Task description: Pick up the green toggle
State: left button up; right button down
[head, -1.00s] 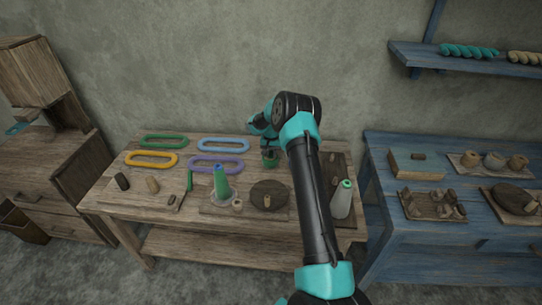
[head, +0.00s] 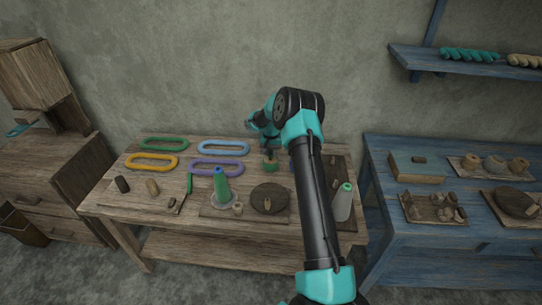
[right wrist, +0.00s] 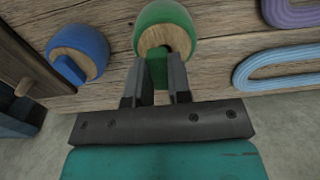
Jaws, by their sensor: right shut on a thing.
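The green toggle (right wrist: 157,72) is a small green block between the fingertips of my right gripper (right wrist: 157,85) in the right wrist view. The gripper is shut on it. Right behind it is a round green body with a wooden face (right wrist: 163,18) and a dark hole; I cannot tell whether the block still touches it. In the head view the green body (head: 270,165) sits on the wooden table, with my right gripper (head: 269,151) just above it. The toggle itself is too small to make out there. My left gripper is out of view.
A similar blue round body (right wrist: 85,48) with a blue tab stands beside the green one. Green, yellow, light blue (head: 223,147) and purple (head: 216,168) rings lie to the left. A green cone (head: 221,182) and a round dark board (head: 270,198) are nearer the front.

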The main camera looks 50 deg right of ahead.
jog(key=s+a, duration=0.3)
jog(key=s+a+r, duration=0.1)
jog(key=s+a, duration=0.2)
jog(key=a, duration=0.1)
jog(key=s+a, duration=0.4)
jog(key=shift+a+r, duration=0.25)
dwell(0.3)
